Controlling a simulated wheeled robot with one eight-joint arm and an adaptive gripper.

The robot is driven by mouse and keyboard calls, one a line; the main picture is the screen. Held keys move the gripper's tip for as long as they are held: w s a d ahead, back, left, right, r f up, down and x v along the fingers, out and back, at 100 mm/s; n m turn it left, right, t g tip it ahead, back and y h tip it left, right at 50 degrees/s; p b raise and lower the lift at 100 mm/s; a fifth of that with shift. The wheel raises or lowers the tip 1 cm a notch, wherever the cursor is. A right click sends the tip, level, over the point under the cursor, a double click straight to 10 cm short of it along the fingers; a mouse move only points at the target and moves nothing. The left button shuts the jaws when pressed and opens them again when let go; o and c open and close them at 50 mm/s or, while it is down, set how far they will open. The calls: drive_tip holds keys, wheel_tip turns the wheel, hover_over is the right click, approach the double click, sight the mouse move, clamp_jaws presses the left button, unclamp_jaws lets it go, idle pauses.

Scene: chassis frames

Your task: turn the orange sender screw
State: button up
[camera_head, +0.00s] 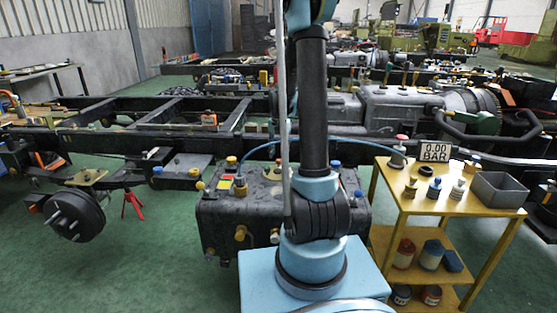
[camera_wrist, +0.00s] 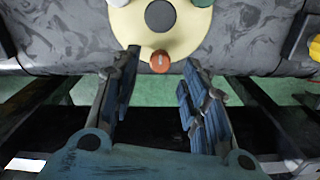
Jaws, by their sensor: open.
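The orange sender screw (camera_wrist: 160,61) sits at the lower rim of a cream round sender plate (camera_wrist: 132,35) with a dark centre, on a mottled grey tank (camera_wrist: 52,38). My gripper (camera_wrist: 160,66) is open and empty in the wrist view. Its two dark fingers stand left and right of the screw, with gaps on both sides. Whether the tips reach the screw's depth I cannot tell. In the head view the tank (camera_head: 215,215) stands beyond my arm, which hides part of it. My gripper cannot be made out there.
A green cap (camera_wrist: 202,3) and a white one (camera_wrist: 116,3) show on the plate. A yellow fitting (camera_wrist: 314,47) stands at the right. Green floor (camera_head: 130,255) at left is open.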

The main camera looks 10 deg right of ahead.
sight(279, 160)
drive_tip(key=shift+f, duration=1.55)
drive_tip(key=shift+c, duration=0.2)
clamp_jaws()
